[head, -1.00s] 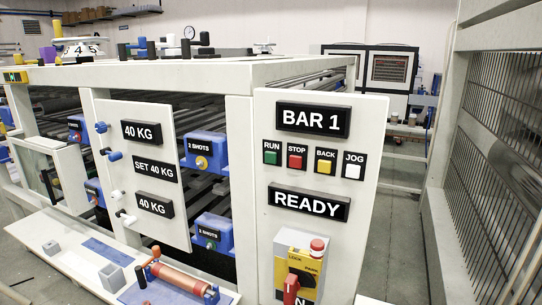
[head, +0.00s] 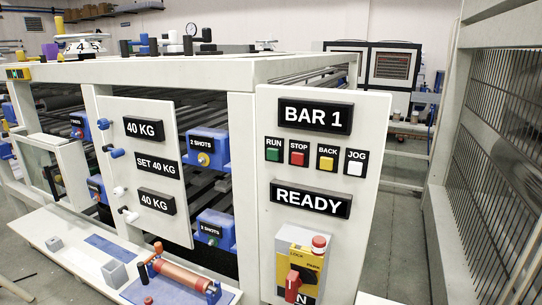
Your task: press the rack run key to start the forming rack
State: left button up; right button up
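The display above reads BAR 1 (head: 315,116) and the one below reads READY (head: 311,199). Neither of my grippers shows in the head view.
A yellow box with a red rotary handle (head: 294,280) and a red knob sits low on the panel. A white gauge board (head: 150,220) stands to the left. A wire mesh guard (head: 500,160) rises at the right, with open grey floor between it and the panel.

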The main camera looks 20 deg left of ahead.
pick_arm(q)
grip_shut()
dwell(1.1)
